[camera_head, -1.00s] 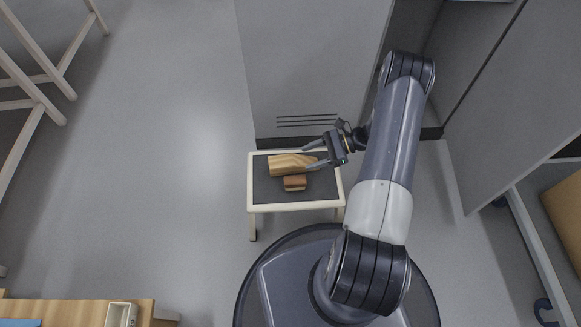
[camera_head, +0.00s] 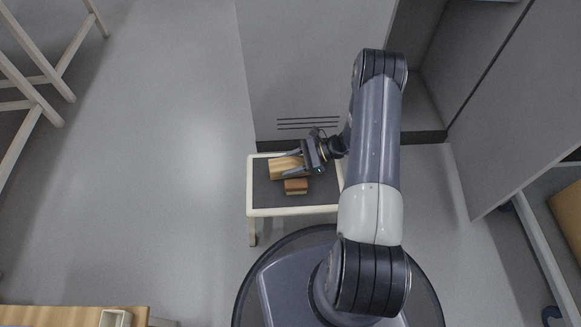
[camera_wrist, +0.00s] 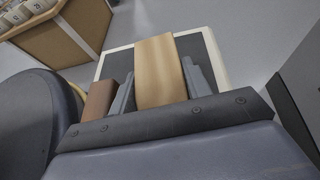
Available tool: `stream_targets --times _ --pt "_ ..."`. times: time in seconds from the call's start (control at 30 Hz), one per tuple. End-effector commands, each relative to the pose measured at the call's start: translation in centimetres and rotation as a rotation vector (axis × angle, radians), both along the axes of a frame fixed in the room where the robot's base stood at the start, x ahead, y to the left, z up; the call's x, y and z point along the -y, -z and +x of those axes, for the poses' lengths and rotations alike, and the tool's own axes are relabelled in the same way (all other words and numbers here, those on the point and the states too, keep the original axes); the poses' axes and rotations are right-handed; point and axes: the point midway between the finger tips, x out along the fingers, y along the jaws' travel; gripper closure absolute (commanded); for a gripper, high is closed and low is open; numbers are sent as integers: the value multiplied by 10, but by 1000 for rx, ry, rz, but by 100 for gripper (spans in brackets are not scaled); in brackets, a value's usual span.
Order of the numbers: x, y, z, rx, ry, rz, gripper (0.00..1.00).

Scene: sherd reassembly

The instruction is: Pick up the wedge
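A light wooden piece (camera_head: 280,168), which I take to be the wedge, lies on the dark top of a small table. In the wrist view the wedge (camera_wrist: 158,62) stretches away from me between the two fingers. My gripper (camera_head: 286,163) is open, with one finger on each side of the wedge. Small gaps seem to show beside the wedge, so I see no firm contact. The wedge's near end is hidden by the gripper body. A reddish-brown block (camera_head: 296,186) lies close beside it; in the wrist view the block (camera_wrist: 100,98) is outside the left finger.
The small table has a pale rim (camera_head: 290,211) and free dark surface at the left and front. A grey cabinet (camera_head: 312,65) stands right behind it. A wooden counter (camera_head: 60,316) is at the lower left. Pale wooden legs (camera_head: 40,60) stand far left.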

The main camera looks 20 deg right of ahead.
Motion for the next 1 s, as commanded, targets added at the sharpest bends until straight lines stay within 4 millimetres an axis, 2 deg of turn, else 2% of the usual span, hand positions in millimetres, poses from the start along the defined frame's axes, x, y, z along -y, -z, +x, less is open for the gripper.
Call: stream_targets --times 0.07,0.3,0.57,0.67,1.0 --pt "0 0 0 0 0 0 61" --pt "0 0 0 0 0 0 80" --pt "0 -3 0 0 0 0 82" --pt "0 -14 0 1 0 0 82" --pt "0 -81 0 2 -1 0 82"
